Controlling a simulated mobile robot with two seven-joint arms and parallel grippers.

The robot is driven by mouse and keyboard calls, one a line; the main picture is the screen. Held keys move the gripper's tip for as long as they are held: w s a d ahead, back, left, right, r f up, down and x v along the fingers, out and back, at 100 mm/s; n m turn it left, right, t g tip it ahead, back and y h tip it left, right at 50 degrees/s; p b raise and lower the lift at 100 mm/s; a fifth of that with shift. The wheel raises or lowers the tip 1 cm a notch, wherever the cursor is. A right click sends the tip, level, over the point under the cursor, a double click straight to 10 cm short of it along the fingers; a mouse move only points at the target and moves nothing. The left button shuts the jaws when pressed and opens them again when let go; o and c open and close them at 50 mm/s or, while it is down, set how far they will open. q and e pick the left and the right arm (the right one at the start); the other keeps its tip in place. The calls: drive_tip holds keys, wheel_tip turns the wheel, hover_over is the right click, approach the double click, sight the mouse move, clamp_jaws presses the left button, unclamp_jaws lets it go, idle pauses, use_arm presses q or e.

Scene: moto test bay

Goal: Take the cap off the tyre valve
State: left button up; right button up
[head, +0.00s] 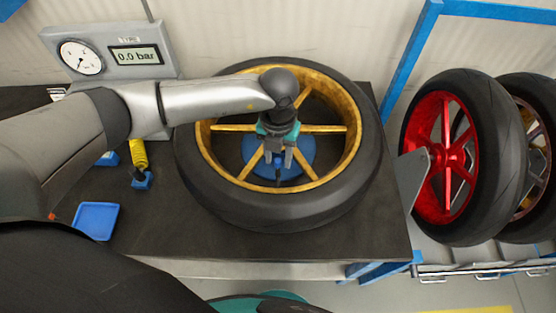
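A wheel with a black tyre (345,200) and gold spokes (325,129) lies flat on the dark bench. My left gripper (279,162) points down over the lower middle of the wheel, in front of the blue disc (296,162) at its centre. Its two grey fingers are apart with a gap between them. A small dark shape shows between or just below the fingertips; I cannot tell whether it is the valve or its cap. The valve and cap are not clearly seen. My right gripper is not in view.
A gauge box (108,52) with a dial and a 0.0 bar display stands at the back left. A yellow coiled hose piece (139,155) and a blue tray (97,221) lie left of the wheel. A red-rimmed wheel (487,160) stands in a blue rack (408,60) on the right.

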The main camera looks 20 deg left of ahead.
use_arm(q)
clamp_jaws()
drive_tip(key=shift+r, duration=0.15)
idle(0.4)
